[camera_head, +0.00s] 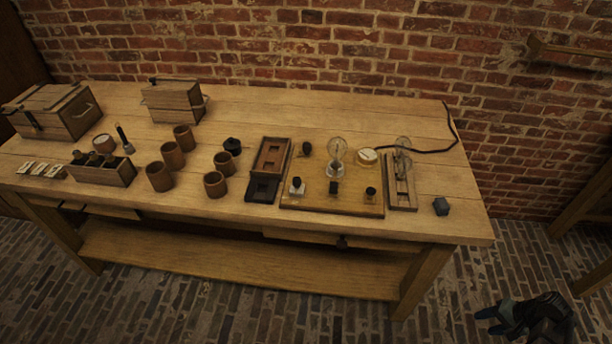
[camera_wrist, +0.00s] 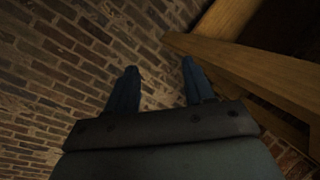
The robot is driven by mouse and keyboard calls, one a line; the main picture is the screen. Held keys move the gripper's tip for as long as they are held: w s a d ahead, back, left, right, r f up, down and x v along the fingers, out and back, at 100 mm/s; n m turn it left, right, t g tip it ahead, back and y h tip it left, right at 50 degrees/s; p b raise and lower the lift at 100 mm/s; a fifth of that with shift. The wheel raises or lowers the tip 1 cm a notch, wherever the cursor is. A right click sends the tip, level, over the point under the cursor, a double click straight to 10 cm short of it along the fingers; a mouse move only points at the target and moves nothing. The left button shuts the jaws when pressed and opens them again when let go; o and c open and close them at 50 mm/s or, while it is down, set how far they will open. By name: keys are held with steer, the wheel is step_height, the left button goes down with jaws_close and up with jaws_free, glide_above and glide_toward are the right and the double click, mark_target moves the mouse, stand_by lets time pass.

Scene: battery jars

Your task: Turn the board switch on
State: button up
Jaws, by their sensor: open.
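The wooden board (camera_head: 350,208) lies on the right half of the bench, near its front edge. It carries a glass bulb (camera_head: 337,150), a round pale-faced dial (camera_head: 367,156) and small dark fittings along its front. One dark fitting (camera_head: 333,187) is at the front middle, another (camera_head: 370,192) at the front right. They are too small to tell which is the switch or how it is set. My gripper (camera_head: 488,321) is low at the bottom right, over the floor, well apart from the bench. In the wrist view my gripper (camera_wrist: 160,68) is open and empty.
The bench (camera_head: 240,100) holds several brown jars (camera_head: 160,177), wooden boxes (camera_head: 55,110), a bottle rack (camera_head: 105,172) and a dark-framed tray (camera_head: 270,165) left of the board. Another wooden piece (camera_head: 590,210) stands far right.

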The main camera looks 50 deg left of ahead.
steer(key=w+a+r+n+t+y, duration=0.1)
steer(key=w+a+r, duration=0.2)
steer(key=w+r, duration=0.35)
steer(key=w+a+r+n+t+y, duration=0.1)
steer(key=w+a+r, duration=0.3)
steer(key=r, duration=0.5)
steer(key=w+a+r+n+t+y, duration=0.1)
steer(key=w+a+r, duration=0.2)
steer(key=w+r, duration=0.35)
steer(key=a+r+n+y, duration=0.15)
steer(key=a+r, duration=0.35)
steer(key=r, duration=0.5)
steer(key=a+r+n, duration=0.2)
steer(key=a+r, duration=0.3)
steer(key=r, duration=0.5)
steer(key=s+a+r+n+g, duration=0.15)
steer(key=s+a+n, duration=0.25)
steer(key=a, duration=0.4)
steer(key=n+h, duration=0.9)
steer(key=n, duration=1.3)
glide_above(297, 179)
steer(key=f, duration=0.1)
steer(key=shift+t, duration=0.25)
step_height(297, 179, down, 14)
steer(key=shift+d+r, duration=0.1)
steer(key=shift+r, duration=0.1)
